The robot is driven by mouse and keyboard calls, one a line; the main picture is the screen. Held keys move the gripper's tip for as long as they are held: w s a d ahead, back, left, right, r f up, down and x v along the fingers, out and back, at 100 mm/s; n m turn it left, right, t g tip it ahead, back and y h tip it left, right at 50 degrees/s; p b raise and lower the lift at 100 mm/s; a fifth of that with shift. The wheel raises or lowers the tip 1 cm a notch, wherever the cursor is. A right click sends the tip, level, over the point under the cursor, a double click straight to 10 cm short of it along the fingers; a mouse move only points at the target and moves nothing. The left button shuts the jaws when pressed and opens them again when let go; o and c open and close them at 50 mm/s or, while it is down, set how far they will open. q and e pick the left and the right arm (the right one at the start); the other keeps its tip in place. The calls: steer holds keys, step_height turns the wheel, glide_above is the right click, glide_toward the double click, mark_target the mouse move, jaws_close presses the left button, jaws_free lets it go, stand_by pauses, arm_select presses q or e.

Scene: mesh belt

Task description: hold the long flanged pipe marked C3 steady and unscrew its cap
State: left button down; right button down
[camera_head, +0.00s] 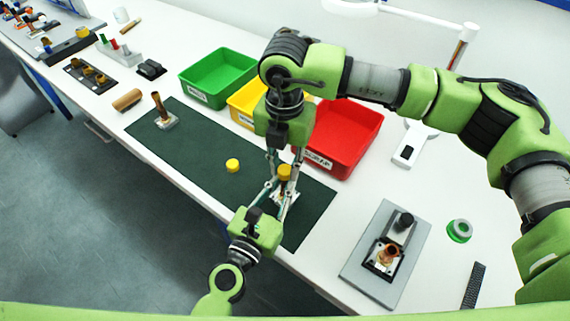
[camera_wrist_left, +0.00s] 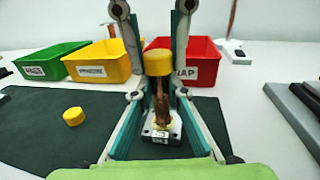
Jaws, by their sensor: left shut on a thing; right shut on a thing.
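A brown pipe (camera_wrist_left: 162,102) with a yellow cap (camera_wrist_left: 158,62) stands upright on a small pale base (camera_wrist_left: 160,130); the base's label is too small to read surely. In the head view the cap (camera_head: 284,171) shows between the grippers. My left gripper (camera_wrist_left: 159,92) is shut on the pipe from the front, below the cap. My right gripper (camera_head: 285,168) reaches down from above and is shut on the cap, with a finger on each side. The cap sits on the pipe's top.
A loose yellow cap (camera_head: 232,165) and an uncapped brown pipe (camera_head: 158,102) are on the dark green mat (camera_head: 205,150). Green (camera_head: 218,78), yellow (camera_head: 243,103) and red (camera_head: 345,135) bins stand behind. A grey fixture (camera_head: 368,270) is at the right.

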steer(key=n, duration=1.9)
steer(key=shift+r+n, duration=0.1)
steer(key=shift+n, duration=0.3)
steer(key=n, duration=0.5)
steer(key=shift+n, duration=0.4)
steer(key=n, duration=0.9)
steer(key=shift+n, duration=0.4)
steer(key=n, duration=0.5)
steer(key=shift+n, duration=0.4)
steer(key=n, duration=0.5)
steer(key=shift+r, duration=0.2)
steer(key=shift+r, duration=0.95)
